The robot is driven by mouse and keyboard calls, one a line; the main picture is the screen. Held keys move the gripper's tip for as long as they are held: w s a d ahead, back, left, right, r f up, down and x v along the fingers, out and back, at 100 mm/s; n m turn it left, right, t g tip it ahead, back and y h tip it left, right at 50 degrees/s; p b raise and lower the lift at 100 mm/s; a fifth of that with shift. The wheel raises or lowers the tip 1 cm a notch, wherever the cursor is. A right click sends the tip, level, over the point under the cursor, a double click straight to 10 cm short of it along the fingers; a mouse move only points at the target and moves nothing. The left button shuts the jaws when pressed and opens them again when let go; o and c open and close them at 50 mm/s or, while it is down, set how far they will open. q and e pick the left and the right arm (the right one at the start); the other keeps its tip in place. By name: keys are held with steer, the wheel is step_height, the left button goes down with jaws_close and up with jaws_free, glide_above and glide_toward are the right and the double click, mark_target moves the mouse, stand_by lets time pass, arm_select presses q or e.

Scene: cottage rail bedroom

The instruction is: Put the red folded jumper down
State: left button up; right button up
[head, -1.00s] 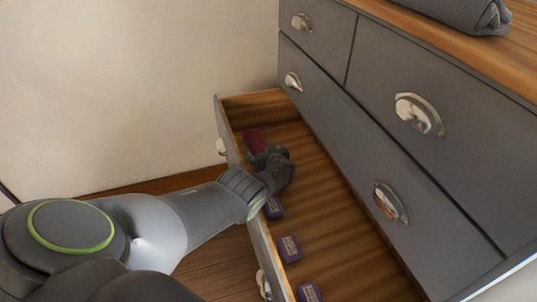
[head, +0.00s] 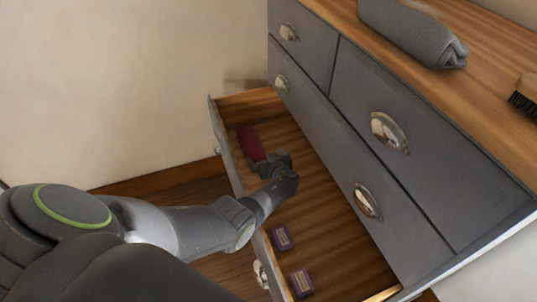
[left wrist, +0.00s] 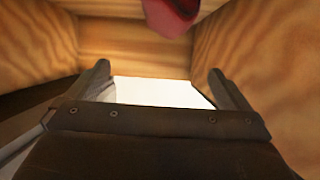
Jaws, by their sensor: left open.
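The red folded jumper (head: 251,145) lies in the far part of the open drawer (head: 340,235), near its front panel. My left gripper (head: 276,163) is inside the drawer, just on the near side of the jumper. In the left wrist view the fingers of my left gripper (left wrist: 159,72) are spread wide with nothing between them. The jumper (left wrist: 171,14) shows at the top edge of that view, beyond the fingertips and apart from them. My right gripper is not in view.
Two purple boxes, one farther (head: 282,238) and one nearer (head: 301,282), lie in the near part of the drawer. The grey dresser (head: 330,130) rises to the right. A rolled grey cloth (head: 412,35) and a brush (head: 526,95) are on its top.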

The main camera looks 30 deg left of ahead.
arm_select(q)
steer(key=shift+p+v, duration=0.3)
steer(key=shift+v, duration=0.65)
